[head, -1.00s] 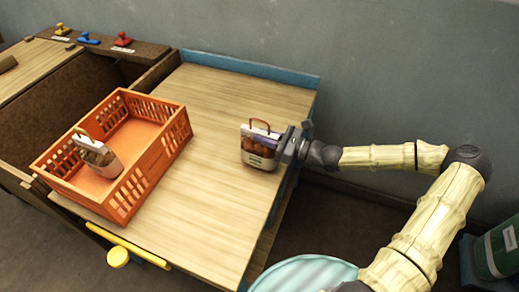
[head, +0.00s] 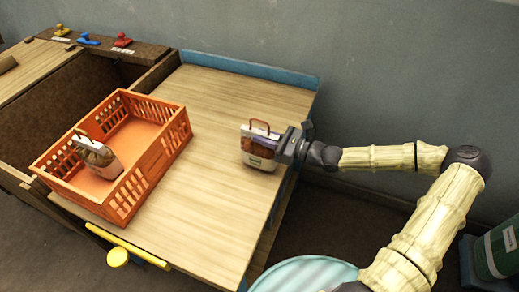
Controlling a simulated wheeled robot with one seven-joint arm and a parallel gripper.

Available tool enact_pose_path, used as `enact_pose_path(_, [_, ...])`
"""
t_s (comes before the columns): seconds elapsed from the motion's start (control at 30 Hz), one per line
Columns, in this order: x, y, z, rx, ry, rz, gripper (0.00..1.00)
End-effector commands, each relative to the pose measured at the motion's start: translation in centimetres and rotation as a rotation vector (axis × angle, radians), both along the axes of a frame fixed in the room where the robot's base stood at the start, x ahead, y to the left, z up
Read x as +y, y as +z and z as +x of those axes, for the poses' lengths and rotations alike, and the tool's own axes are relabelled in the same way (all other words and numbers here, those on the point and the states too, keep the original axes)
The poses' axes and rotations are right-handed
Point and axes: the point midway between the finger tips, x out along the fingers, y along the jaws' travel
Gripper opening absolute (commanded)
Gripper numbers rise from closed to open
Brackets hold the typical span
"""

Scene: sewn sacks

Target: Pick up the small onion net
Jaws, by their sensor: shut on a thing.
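A small bag (head: 258,148) with a white label and a brown loop handle stands upright on the right part of the wooden table; brown contents show through it. I take it for the small onion net. My gripper (head: 283,146) comes in from the right and is shut on the bag's right side. The fingers are partly hidden by the bag. A second similar bag (head: 97,153), with brown contents and a pale handle, sits tilted in the orange crate (head: 160,153) at the left.
The wooden table (head: 210,190) is bare between the crate and the held bag. A blue ledge (head: 250,68) runs along its back edge by the wall. Red, blue and yellow stamp-like things (head: 122,40) stand at the far left.

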Motion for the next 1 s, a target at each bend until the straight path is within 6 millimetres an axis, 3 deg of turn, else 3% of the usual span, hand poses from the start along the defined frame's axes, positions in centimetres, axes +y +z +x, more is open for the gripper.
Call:
enact_pose_path(0.27, [-0.1,0.3,0.0,0.003,-0.002,-0.009,0.0])
enact_pose_path(0.7, [0.0,7.9,0.0,-0.003,0.0,-0.004,0.0])
enact_pose_path(0.83, [0.0,9.5,0.0,-0.002,0.0,-0.002,0.0])
enact_pose_path(1.0, [0.0,10.0,0.0,0.0,0.0,0.0,0.0])
